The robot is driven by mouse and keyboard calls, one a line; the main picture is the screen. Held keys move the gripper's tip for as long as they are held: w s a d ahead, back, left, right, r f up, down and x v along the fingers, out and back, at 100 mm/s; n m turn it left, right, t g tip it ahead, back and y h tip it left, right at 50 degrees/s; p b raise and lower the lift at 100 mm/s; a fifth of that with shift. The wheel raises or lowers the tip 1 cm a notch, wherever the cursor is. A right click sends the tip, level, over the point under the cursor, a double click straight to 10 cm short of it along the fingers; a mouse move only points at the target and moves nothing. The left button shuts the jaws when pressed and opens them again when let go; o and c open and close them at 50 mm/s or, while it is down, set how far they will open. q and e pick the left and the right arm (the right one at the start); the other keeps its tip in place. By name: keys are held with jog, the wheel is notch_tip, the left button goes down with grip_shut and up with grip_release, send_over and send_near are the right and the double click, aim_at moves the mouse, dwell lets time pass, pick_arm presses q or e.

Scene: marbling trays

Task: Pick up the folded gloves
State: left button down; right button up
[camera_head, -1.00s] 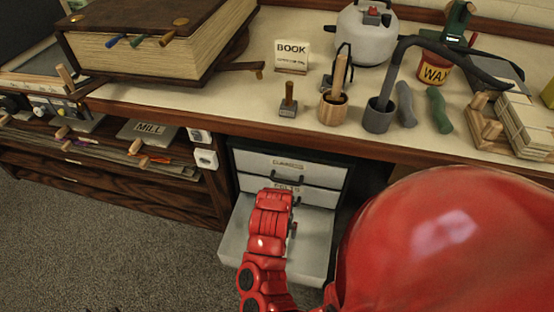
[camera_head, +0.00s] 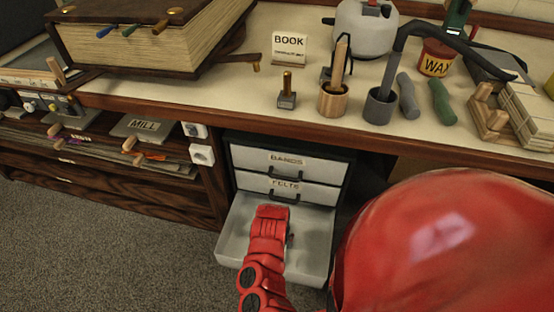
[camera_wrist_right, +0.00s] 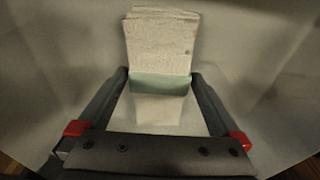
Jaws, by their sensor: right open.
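The folded gloves (camera_wrist_right: 160,42) lie in the open bottom drawer (camera_head: 232,238) as a pale beige, layered bundle with a grey-green band near the lower end. My right gripper (camera_wrist_right: 160,78) is open in the right wrist view, its dark fingertips on either side of the banded part. Whether either finger touches the gloves cannot be told. In the head view my red right arm covers the middle of the drawer and hides the gloves. My left gripper is out of view.
Shut drawers labelled BANDS (camera_head: 287,160) and FELTS (camera_head: 286,183) stand right above the open one, under the bench top (camera_head: 225,105). The drawer walls surround my right gripper. A BOOK sign (camera_head: 289,43) and a wooden cup (camera_head: 332,102) stand on the bench.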

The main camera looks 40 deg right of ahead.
jog(key=c, duration=1.1)
jog(key=shift+r, duration=0.1)
jog(key=shift+c, duration=0.2)
